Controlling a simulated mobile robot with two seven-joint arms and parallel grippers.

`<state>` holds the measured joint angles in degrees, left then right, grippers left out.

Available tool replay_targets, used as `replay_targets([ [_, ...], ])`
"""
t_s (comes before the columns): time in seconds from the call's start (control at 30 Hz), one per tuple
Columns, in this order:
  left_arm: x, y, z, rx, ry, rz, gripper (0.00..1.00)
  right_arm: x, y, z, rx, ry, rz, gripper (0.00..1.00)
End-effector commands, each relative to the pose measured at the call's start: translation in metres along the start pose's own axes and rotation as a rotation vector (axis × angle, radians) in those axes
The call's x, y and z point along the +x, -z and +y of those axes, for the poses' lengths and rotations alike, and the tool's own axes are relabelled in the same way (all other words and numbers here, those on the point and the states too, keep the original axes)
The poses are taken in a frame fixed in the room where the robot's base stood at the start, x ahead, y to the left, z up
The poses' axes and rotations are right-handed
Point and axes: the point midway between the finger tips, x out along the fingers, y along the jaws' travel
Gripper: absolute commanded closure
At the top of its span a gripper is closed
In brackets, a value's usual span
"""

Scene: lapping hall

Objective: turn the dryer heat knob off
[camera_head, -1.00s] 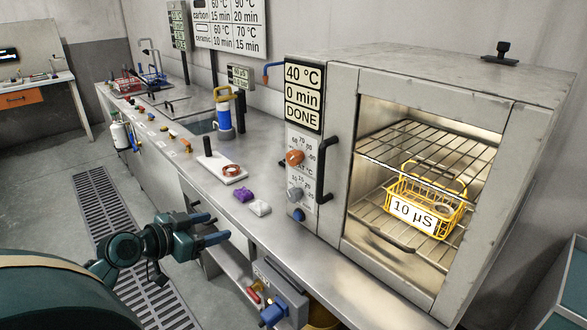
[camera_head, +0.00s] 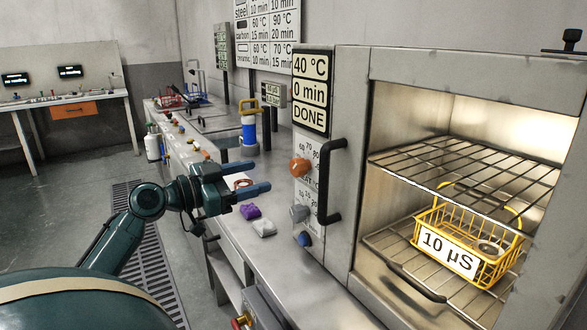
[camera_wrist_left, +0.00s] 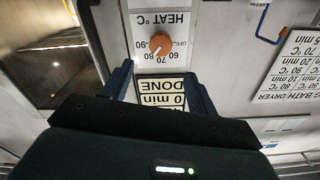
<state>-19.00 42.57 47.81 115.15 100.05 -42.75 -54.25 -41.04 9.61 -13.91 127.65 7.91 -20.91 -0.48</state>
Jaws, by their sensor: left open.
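The orange heat knob (camera_head: 300,167) is on the front panel of the grey dryer (camera_head: 350,60), below a display reading 40 °C, 0 min, DONE. In the left wrist view the heat knob (camera_wrist_left: 160,45) appears upside down, beneath the HEAT °C label, with an OFF mark and temperature numbers around it. I cannot read its setting surely. My left gripper (camera_head: 258,193) is open and empty, left of the knob and apart from it. In the wrist view its fingers (camera_wrist_left: 160,82) stand either side of the display, with the knob beyond. My right gripper is out of view.
A grey knob (camera_head: 299,213) and a blue button (camera_head: 305,239) sit below the heat knob. A black door handle (camera_head: 329,180) stands close to its right. A yellow basket (camera_head: 452,255) is inside the dryer. Purple (camera_head: 250,212) and white (camera_head: 264,228) pieces lie on the bench.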

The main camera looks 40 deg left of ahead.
Motion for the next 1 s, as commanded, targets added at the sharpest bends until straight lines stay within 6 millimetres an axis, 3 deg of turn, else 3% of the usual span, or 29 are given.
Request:
replay_targets([
  [0.2, 0.045, 0.003, -0.001, 0.002, -0.002, -0.001, 0.41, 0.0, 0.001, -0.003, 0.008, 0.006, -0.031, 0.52],
  [0.5, 0.087, 0.002, -0.001, -0.001, 0.0, 0.001, 0.41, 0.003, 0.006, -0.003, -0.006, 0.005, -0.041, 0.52],
  [1.0, 0.099, 0.0, 0.0, 0.0, 0.001, -0.001, 0.42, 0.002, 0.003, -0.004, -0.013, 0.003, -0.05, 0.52],
])
